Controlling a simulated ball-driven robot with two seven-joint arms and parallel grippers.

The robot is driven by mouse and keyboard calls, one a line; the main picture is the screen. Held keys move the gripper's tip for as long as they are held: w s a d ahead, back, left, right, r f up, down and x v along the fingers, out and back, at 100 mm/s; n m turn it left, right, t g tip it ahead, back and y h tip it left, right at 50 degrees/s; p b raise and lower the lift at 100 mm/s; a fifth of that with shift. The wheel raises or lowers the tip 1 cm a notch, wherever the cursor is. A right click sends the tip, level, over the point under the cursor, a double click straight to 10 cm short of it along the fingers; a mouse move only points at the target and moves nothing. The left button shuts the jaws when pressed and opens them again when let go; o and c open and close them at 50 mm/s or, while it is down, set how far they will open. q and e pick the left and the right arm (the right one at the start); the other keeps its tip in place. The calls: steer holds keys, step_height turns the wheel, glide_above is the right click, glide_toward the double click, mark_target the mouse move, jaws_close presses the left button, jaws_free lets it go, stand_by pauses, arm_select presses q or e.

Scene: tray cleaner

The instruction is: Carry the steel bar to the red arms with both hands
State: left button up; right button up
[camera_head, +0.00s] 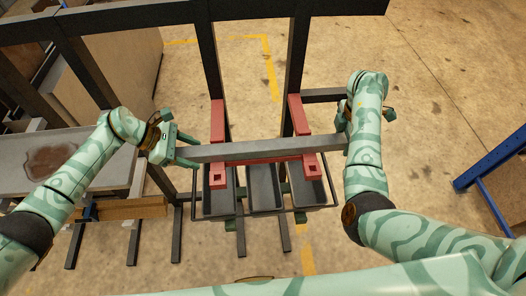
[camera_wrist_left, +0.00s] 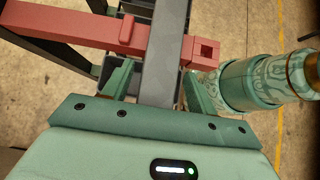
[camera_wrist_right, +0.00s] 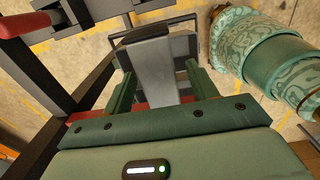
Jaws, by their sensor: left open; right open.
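The grey steel bar (camera_head: 260,150) lies across the two red arms, the left one (camera_head: 217,122) and the right one (camera_head: 299,115). My left gripper (camera_head: 187,150) is open at the bar's left end. In the left wrist view the bar (camera_wrist_left: 160,60) runs between the open fingers (camera_wrist_left: 158,92), with gaps beside it. My right gripper (camera_wrist_right: 161,90) is open around the bar's right end (camera_wrist_right: 155,75), which shows between its fingers in the right wrist view. In the head view my right arm hides that end and most of the right gripper.
Dark trays (camera_head: 265,192) in a wire frame hang below the bar. Dark uprights (camera_head: 207,60) stand behind the red arms. A stained metal table (camera_head: 20,160) is at left, and a blue frame (camera_head: 490,160) at right. Open floor lies between the rack and the blue frame.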

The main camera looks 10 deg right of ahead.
arm_select(q)
steer(key=v, duration=1)
steer(key=shift+a+r, duration=0.2)
steer(key=shift+a, duration=0.1)
arm_select(e)
steer(key=shift+r, duration=0.2)
arm_select(q)
steer(key=shift+a+r, duration=0.4)
steer(key=shift+r, duration=0.1)
arm_select(e)
step_height(320, 180, up, 12)
steer(key=shift+f, duration=0.2)
steer(key=shift+s, duration=0.15)
